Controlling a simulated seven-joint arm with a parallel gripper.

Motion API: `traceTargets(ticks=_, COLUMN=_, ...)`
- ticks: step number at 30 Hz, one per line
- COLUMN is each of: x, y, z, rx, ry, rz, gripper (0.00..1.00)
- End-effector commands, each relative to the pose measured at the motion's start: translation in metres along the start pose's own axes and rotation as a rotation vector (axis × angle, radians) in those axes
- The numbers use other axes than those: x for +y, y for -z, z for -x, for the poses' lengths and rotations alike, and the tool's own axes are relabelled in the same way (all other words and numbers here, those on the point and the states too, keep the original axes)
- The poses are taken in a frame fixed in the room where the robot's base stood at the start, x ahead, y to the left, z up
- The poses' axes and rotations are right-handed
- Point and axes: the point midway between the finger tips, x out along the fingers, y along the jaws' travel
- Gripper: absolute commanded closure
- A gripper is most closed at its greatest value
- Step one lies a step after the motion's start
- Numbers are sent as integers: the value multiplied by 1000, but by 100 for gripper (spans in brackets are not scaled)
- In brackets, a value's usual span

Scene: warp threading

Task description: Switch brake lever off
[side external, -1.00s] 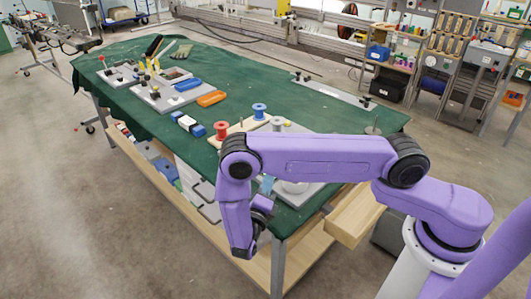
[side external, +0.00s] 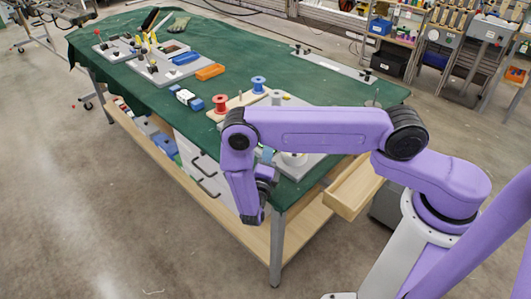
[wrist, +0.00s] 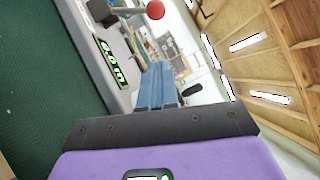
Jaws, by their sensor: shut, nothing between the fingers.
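A lever with a red ball knob (wrist: 155,9) shows at the top of the wrist view, its grey rod running left to a black block (wrist: 101,11). I take it to be the brake lever. My gripper (wrist: 157,66) is shut and empty, with its blue fingers together. The knob lies beyond the fingertips in the picture, apart from them. In the side view my gripper (side external: 267,155) is low at the near end of the table, partly hidden by my arm. The lever is not clearly visible there.
A panel with a lit green readout (wrist: 112,62) lies left of the fingers. The green-covered table (side external: 330,105) holds red (side external: 221,104) and blue (side external: 258,85) spools, an orange tray (side external: 210,72) and fixtures. An open wooden drawer (side external: 352,190) sticks out near my arm.

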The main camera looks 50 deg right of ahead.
Motion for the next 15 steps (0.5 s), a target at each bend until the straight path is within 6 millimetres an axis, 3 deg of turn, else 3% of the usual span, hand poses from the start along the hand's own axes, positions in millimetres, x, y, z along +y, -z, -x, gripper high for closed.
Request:
traceTargets(ticks=11, x=0, y=1, z=-71, rx=5, ry=1, rz=0, gripper=100)
traceTargets(ticks=15, x=0, y=-16, z=-84, rx=3, ry=1, rz=-3, gripper=100)
